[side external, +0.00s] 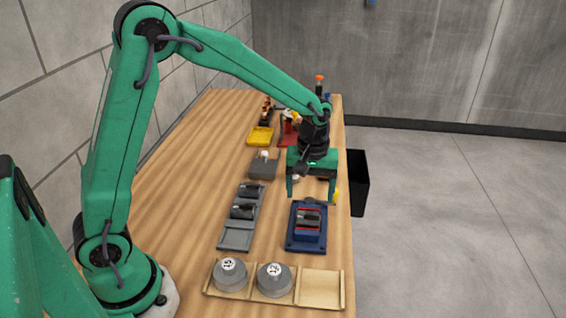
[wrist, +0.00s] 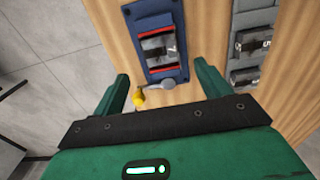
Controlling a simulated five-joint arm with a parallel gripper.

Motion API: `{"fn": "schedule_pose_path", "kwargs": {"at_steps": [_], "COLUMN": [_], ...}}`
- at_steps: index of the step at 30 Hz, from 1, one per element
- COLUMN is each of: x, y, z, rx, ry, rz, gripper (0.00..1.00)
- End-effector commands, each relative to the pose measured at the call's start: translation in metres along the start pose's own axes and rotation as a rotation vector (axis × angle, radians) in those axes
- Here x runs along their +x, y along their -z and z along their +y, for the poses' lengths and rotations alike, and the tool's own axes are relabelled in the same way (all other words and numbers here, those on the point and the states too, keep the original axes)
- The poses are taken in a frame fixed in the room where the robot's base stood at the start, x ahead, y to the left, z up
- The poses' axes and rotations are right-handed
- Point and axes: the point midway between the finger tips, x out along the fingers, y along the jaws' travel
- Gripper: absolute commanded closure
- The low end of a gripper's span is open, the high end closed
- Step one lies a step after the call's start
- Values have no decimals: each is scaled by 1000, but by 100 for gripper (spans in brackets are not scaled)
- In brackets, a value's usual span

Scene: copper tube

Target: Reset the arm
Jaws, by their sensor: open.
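My green arm reaches over the wooden table from the left in the side external view. My gripper (side external: 311,188) points down above the table near its right edge, its two fingers apart with nothing between them. In the wrist view my gripper (wrist: 163,95) is also open. The blue fixture (side external: 308,242) with a dark block in red-lined jaws lies in front of the gripper in the side external view. It shows at the top of the wrist view (wrist: 182,72). A small yellow-tipped thing (wrist: 139,98) shows between the fingers, below them on the table.
A wooden tray (side external: 320,289) at the front holds two grey weights and has one empty bay. A grey rack (side external: 236,238) holds dark blocks. A grey block (side external: 262,166), a yellow tray (side external: 260,137) and tools stand farther back. A black bin (side external: 358,183) stands beyond the right edge.

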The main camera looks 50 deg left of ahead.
Motion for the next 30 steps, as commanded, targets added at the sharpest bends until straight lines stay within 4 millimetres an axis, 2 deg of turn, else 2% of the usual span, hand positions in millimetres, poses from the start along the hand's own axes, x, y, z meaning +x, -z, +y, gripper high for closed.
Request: {"fn": "schedule_pose_path", "kwargs": {"at_steps": [8,14,20,30], "x": [-1,-14,-43,-95], "y": [0,-3,-11,-36], "z": [0,-7,-24,-66], "rx": [3,34,112,296], "ry": [-1,-18,-56,-124], "rz": [1,16,53,148], "gripper": [24,24,24,24]}}
